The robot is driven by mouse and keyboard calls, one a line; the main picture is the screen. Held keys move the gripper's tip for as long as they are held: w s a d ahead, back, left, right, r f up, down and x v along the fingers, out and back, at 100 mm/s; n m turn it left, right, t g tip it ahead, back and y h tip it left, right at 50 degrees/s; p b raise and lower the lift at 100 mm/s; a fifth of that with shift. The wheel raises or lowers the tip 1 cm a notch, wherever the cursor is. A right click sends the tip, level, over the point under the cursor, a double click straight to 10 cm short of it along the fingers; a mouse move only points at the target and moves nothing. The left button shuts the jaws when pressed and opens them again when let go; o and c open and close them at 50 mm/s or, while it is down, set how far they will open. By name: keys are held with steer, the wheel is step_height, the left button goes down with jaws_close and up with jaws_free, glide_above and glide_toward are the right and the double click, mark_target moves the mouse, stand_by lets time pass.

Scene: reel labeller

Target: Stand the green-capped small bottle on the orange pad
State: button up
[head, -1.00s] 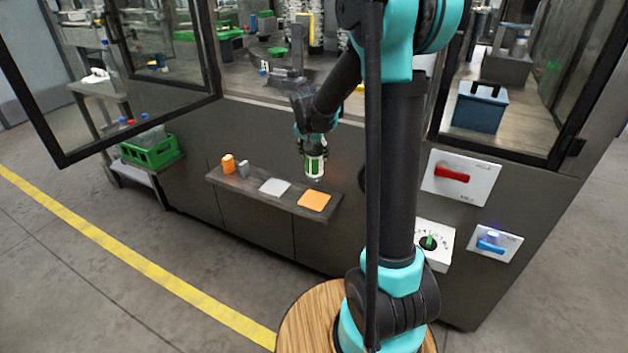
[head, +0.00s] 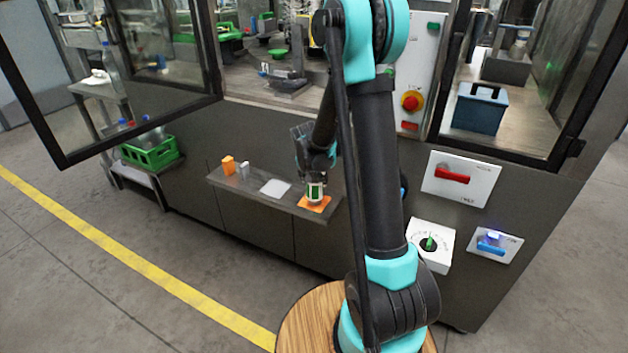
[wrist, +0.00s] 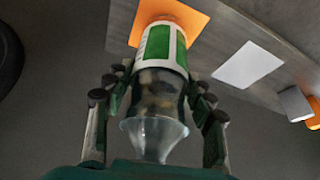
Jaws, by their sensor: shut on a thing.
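The small bottle (head: 315,192) has a white label with a green patch. My gripper (head: 316,178) is shut on it from above, and it looks about upright over the orange pad (head: 325,205). In the wrist view the bottle (wrist: 160,50) sits between the fingers of my gripper (wrist: 158,98), its clear tapered end towards the camera. Its far end overlaps the orange pad (wrist: 192,18); I cannot tell whether it touches. No green cap can be made out.
The narrow shelf (head: 238,187) also holds a white pad (head: 275,188), an orange container (head: 228,165) and a small grey object (head: 244,171). A green crate (head: 150,152) stands on the left. An open glass door (head: 110,80) hangs above it.

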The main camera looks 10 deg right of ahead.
steer(key=o, duration=1.6)
steer(key=shift+o, duration=0.2)
steer(key=v, duration=1.2)
steer(key=s+d+f+n+y, duration=0.1)
steer(key=s+d+f+n, duration=0.1)
steer(key=s, duration=1.1)
steer(key=s+d+f+n, duration=0.3)
steer(key=s, duration=1)
steer(key=shift+d+f+y, duration=0.25)
steer(key=shift+d+y, duration=0.15)
